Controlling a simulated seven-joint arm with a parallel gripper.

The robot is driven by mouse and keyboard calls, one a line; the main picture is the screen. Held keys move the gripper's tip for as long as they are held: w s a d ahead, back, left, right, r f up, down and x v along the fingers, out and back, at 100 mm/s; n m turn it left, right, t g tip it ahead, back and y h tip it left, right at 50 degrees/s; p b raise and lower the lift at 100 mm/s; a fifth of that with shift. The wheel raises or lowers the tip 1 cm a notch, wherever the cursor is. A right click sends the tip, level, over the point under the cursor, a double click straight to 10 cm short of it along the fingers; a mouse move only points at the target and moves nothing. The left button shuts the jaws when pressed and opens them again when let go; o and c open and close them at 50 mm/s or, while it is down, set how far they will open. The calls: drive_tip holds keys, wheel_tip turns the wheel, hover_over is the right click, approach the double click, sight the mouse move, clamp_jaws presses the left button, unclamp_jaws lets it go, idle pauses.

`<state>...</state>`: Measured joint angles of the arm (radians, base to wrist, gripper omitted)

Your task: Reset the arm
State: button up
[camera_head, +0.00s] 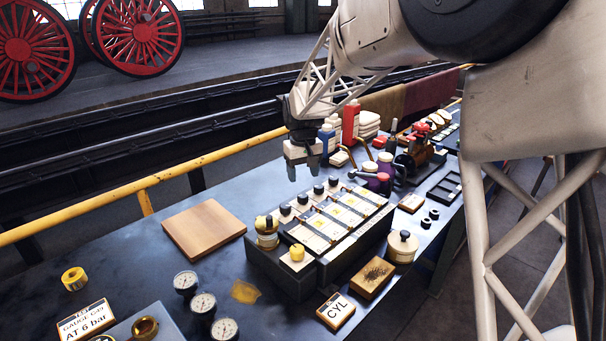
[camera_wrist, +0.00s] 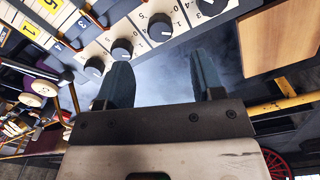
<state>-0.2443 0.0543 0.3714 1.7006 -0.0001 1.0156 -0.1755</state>
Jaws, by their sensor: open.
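My gripper (camera_head: 304,170) hangs above the workbench (camera_head: 110,237), over the far side of a panel with several black knobs. Its fingers point down, are apart, and hold nothing. In the wrist view, my gripper (camera_wrist: 160,85) shows two dark fingers with a gap between them and bare bench surface beyond. The knob panel (camera_head: 330,228) has numbered slots and black knobs; the knobs, such as one black knob (camera_wrist: 160,27), also show just past the fingers in the wrist view. I cannot tell the exact height above the bench.
A wooden board (camera_head: 203,229) lies left of the panel. Several gauges (camera_head: 203,303) and a CYL sign (camera_head: 336,310) are in front. A red bottle (camera_head: 350,123) and a blue bottle (camera_head: 327,138) stand behind. A yellow rail (camera_head: 190,172) runs along the far edge.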

drive_tip(key=s+d+r+m, duration=0.1)
drive_tip(key=s+d+r, duration=0.25)
drive_tip(key=s, duration=0.35)
drive_tip(key=s+d+r+m+t, duration=0.1)
drive_tip(key=s+d+r, duration=0.1)
drive_tip(key=s+d, duration=0.3)
drive_tip(key=s+d+r, duration=0.3)
drive_tip(key=s, duration=0.5)
drive_tip(key=s+d+f+m, duration=0.1)
drive_tip(key=s+d, duration=0.2)
drive_tip(key=s, duration=0.9)
drive_tip(key=s+d+f+m+t, duration=0.1)
drive_tip(key=s+d, duration=0.3)
drive_tip(key=s, duration=0.8)
drive_tip(key=shift+f+m+t, duration=0.3)
drive_tip(key=shift+f+m, duration=0.2)
drive_tip(key=shift+d, duration=0.1)
idle(0.5)
